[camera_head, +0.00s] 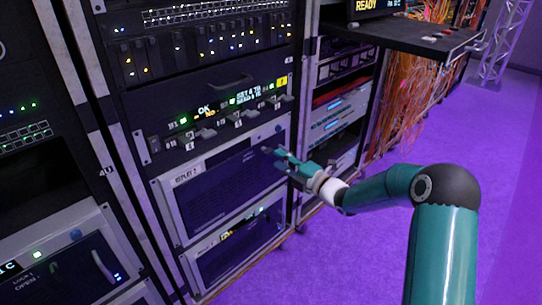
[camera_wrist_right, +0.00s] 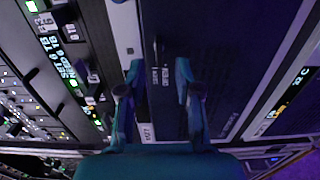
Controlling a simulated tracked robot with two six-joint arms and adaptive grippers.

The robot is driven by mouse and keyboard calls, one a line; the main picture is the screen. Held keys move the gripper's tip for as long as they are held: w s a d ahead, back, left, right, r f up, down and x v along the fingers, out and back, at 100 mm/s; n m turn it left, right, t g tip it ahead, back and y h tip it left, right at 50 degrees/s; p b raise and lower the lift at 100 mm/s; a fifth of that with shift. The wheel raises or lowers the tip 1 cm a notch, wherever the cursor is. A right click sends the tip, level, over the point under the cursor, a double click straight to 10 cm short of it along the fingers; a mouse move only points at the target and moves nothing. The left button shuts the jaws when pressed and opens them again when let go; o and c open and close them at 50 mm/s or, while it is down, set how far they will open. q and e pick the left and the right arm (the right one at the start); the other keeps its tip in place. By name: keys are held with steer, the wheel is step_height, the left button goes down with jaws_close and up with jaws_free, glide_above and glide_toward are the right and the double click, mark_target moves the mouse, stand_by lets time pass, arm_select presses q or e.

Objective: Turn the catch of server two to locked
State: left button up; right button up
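The dark-fronted server unit with a pale frame (camera_head: 222,190) sits in the middle rack. Its label (camera_head: 187,174) is too small to read surely as server two. My right gripper (camera_head: 273,157) is in front of the unit's upper right part. In the right wrist view the fingers (camera_wrist_right: 158,92) stand apart on either side of a dark strip. Small white lettering (camera_wrist_right: 160,77) shows on that strip between them. I cannot make out the catch or its position clearly, and no held object shows. My left gripper is not in view.
Above the unit is a panel with a lit display (camera_head: 262,93) and a row of small levers (camera_head: 207,133). Another framed unit (camera_head: 237,240) is below. A shelf (camera_head: 405,35) juts out at the upper right. Purple floor (camera_head: 480,150) is clear at right.

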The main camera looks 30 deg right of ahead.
mark_target(271, 153)
steer(key=shift+x, duration=2.35)
jaws_close()
